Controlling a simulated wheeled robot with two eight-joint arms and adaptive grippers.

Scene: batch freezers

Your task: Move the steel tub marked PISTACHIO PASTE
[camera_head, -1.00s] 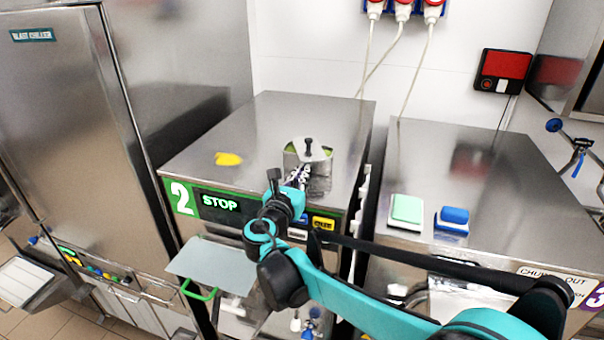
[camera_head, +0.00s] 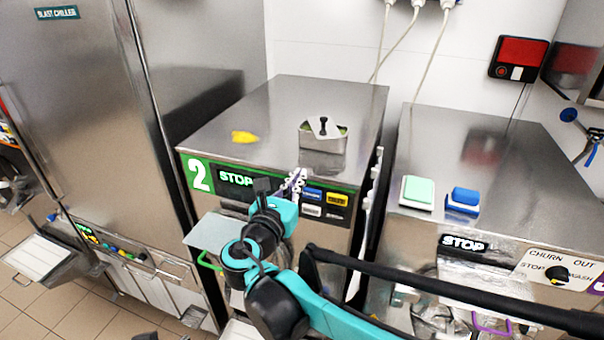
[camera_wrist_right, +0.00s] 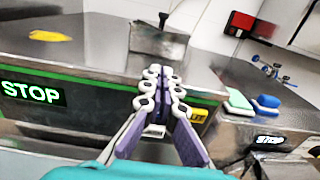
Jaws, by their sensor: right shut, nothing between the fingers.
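A small steel tub (camera_head: 323,143) with a black-knobbed, notched lid stands upright on the steel top of machine 2, near its right side. I can read no marking on it. It also shows, blurred, in the right wrist view (camera_wrist_right: 158,43). My right gripper (camera_head: 298,176) is shut and empty, in front of the machine's front edge and short of the tub. In the right wrist view its purple and grey fingers (camera_wrist_right: 162,75) lie together, pointing towards the tub with a gap between. My left gripper is not in view.
A yellow item (camera_head: 244,137) lies left of the tub on the machine top (camera_head: 270,110), otherwise bare. Green (camera_head: 417,192) and blue (camera_head: 463,200) blocks sit on the machine to the right, across a narrow gap. A blast chiller (camera_head: 85,130) stands left.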

